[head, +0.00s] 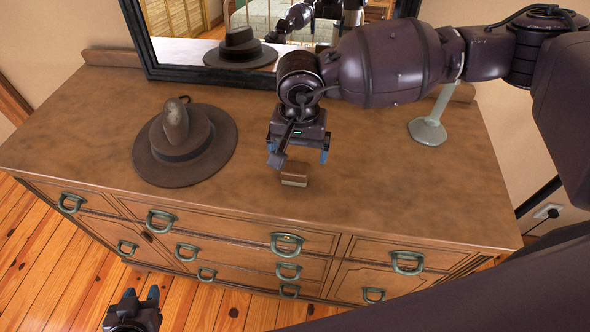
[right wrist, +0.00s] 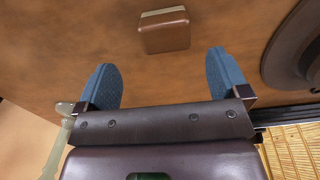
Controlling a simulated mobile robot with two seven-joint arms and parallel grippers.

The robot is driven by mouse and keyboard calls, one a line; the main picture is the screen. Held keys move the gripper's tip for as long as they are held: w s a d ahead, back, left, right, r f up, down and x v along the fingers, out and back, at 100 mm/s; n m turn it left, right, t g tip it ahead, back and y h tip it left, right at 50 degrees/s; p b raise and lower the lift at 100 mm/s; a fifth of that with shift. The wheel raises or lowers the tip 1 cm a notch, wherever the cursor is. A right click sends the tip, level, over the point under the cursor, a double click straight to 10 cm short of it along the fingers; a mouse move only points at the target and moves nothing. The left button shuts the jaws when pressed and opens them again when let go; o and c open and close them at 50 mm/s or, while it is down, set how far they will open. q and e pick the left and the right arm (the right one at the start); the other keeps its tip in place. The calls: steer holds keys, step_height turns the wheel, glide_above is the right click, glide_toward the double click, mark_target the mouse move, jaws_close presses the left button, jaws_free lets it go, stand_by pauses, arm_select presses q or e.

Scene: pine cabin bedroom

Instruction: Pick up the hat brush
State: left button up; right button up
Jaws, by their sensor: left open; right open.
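The hat brush (head: 295,173), a small reddish-brown block with a pale bristle edge, lies on the wooden dresser top near its front edge. In the right wrist view the brush (right wrist: 164,35) is just beyond the fingertips, between their lines, with a gap. My right gripper (head: 298,155) is open and empty above the dresser, pointing down over the brush; its blue fingers also show in the right wrist view (right wrist: 160,68). My left gripper (head: 141,296) is open and empty, low in front of the dresser. Nothing hides the brush in the right wrist view.
A brown brimmed hat (head: 215,150) lies on the dresser top (head: 400,195) to the left of the brush. A framed mirror (head: 140,40) stands at the back. A pale stand base (head: 428,131) is at the back right. The dresser top around the brush is clear.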

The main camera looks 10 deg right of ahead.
mark_target(295, 167)
steer(key=shift+f, duration=0.45)
steer(key=f, duration=0.2)
steer(key=f+p, duration=0.1)
steer(key=f, duration=0.1)
steer(key=shift+a, duration=0.35)
steer(key=shift+f, duration=0.4)
arm_select(q)
steer(key=shift+w+d+r, duration=0.1)
steer(key=shift+w+r, duration=0.3)
steer(key=shift+r, duration=0.35)
arm_select(e)
steer(key=c, duration=1)
arm_select(q)
step_height(295, 167, down, 2)
steer(key=shift+s+b, duration=0.15)
steer(key=shift+b, duration=0.75)
arm_select(e)
step_height(295, 167, up, 20)
